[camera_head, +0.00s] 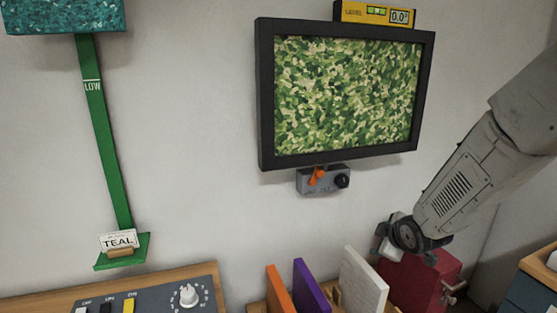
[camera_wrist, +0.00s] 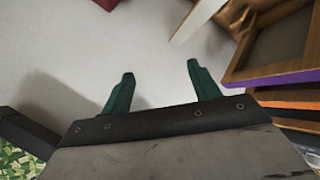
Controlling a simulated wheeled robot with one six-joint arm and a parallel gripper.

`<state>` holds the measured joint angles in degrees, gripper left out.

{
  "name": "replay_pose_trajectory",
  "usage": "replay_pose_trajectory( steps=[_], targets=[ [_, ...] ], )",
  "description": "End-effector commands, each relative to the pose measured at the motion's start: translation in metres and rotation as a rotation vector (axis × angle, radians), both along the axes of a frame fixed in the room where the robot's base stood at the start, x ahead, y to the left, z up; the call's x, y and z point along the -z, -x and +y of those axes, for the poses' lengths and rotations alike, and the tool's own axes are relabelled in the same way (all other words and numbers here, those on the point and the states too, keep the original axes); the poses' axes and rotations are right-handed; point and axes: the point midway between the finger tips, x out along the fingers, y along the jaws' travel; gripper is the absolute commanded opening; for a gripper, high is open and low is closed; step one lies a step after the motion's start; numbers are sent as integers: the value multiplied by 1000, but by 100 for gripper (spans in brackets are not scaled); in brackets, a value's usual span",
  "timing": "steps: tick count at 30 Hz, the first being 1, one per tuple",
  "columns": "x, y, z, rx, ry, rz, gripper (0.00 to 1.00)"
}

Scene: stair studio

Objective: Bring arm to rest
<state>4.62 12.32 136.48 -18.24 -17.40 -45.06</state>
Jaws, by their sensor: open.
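My arm comes in from the right in the head view, angled down and left, and its wrist end is in front of the wall, just above a red box (camera_head: 425,280). In the wrist view my gripper (camera_wrist: 160,78) shows two dark green fingers spread wide apart, with nothing between them. The fingers point towards bare pale wall. In the head view the fingers cannot be made out clearly.
A black-framed camouflage picture (camera_head: 262,90) hangs on the wall, with a yellow level (camera_head: 352,12) on top and a grey box (camera_head: 312,182) below. Orange (camera_head: 280,290), purple (camera_head: 310,285) and white (camera_head: 362,280) panels stand left of the red box. A drawer unit (camera_head: 540,285) stands at right.

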Motion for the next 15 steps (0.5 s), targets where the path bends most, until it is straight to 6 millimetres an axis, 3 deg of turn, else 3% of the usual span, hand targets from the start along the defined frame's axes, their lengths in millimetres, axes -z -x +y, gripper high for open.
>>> replay_pose_trajectory(
  steps=[7, 15],
  targets=[
    [-26, 114, -16, 457, -181, 399, 61],
    [-86, 259, 0, 894, -323, 703, 61]
  ],
)
